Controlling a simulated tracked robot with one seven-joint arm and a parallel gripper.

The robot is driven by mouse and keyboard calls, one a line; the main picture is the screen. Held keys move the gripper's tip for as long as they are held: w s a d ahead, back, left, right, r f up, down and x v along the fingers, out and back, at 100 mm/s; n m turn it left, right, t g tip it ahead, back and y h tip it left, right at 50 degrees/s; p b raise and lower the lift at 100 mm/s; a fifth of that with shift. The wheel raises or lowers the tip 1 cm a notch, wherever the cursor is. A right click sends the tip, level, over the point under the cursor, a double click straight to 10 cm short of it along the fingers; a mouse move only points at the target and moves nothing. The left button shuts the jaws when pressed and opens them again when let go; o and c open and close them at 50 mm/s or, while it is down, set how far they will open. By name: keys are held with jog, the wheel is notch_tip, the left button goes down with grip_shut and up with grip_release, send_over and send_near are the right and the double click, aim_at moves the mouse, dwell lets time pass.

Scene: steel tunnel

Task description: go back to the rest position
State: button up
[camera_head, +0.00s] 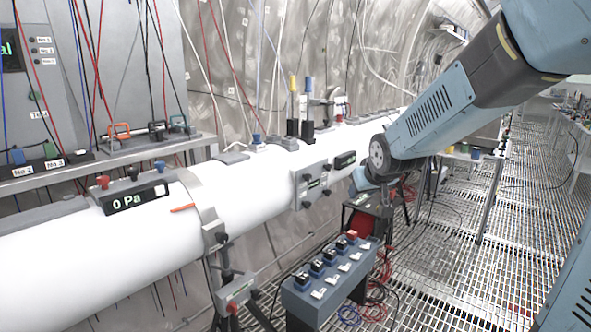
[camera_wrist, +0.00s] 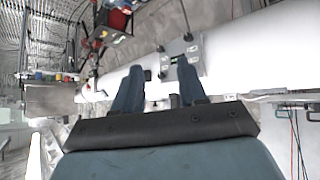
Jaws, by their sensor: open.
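My gripper (camera_wrist: 158,76) shows in the wrist view with two blue fingers spread apart. It is open, and nothing shows between the fingers. In the head view my arm reaches in from the upper right, and its end (camera_head: 363,181) is close to the white pipe (camera_head: 262,190), past the grey valve plate. The fingers are mostly hidden by the arm there. In the wrist view the white pipe (camera_wrist: 252,48) lies beyond the fingers; I cannot tell the exact gap.
A grey box with blue connectors (camera_head: 330,283) stands below the arm, beside loose cables. A clamp plate (camera_head: 311,187) and a "0 Pa" gauge (camera_head: 134,199) sit on the pipe. The grated floor (camera_head: 450,262) at right is mostly clear. Wires hang at the back.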

jog(key=s+d+r+m+g, duration=0.1)
jog(key=s+d+r, duration=0.1)
jog(key=s, duration=1.1)
jog(key=s+d+r+m+g+h, duration=0.1)
jog(key=s+d+r+g, duration=0.1)
jog(key=s, duration=1.1)
jog(key=shift+s+d+r+m, duration=0.35)
jog(key=shift+d+r, duration=0.4)
jog(key=shift+d, duration=0.4)
jog(key=shift+w, duration=0.1)
